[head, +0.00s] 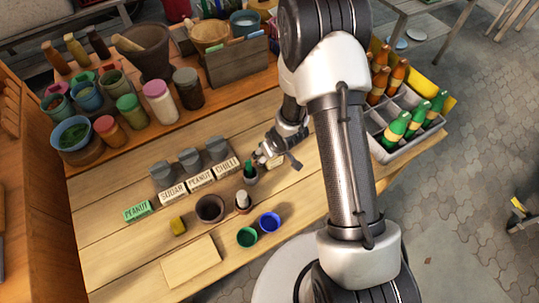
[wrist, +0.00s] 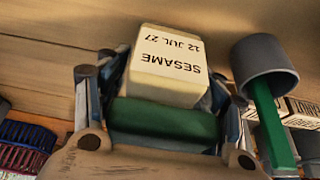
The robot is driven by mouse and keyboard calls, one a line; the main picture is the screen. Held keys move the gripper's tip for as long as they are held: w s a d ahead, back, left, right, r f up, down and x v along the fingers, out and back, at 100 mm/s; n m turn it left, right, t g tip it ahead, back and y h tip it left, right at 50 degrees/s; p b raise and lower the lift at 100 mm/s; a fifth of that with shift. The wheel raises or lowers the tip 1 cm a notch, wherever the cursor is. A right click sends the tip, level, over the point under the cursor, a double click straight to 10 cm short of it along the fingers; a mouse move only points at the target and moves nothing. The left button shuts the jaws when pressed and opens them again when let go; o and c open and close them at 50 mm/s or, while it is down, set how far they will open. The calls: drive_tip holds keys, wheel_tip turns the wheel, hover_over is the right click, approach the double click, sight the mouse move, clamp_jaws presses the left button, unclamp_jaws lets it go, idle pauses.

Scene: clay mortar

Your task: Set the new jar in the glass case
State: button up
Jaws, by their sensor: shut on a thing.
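My gripper (head: 268,156) is low over the right part of the wooden table in the head view. In the wrist view it is shut on a cream, squarish jar (wrist: 170,60) with a green band or lid between the fingers. The jar's label reads SESAME, 12 JUL 27, upside down in that view. The jar is small and partly hidden by the fingers in the head view. Three grey-topped containers (head: 190,158) stand in a row behind labels SUGAR, PEANUT and CHILLI. A green block marked PEANUT (head: 137,211) lies left of them. I cannot make out a glass case.
A grey cup (head: 250,176) with a green stick is close to my gripper. Bowls, including a brown one (head: 210,208) and a blue one (head: 269,221), stand in front. A bottle crate (head: 392,150) is at the right. A pale board (head: 191,262) lies at the front.

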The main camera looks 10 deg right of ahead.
drive_tip(key=shift+r, duration=0.15)
drive_tip(key=o, duration=0.8)
drive_tip(key=shift+f, duration=0.25)
drive_tip(key=o, duration=0.5)
drive_tip(key=shift+r, duration=0.1)
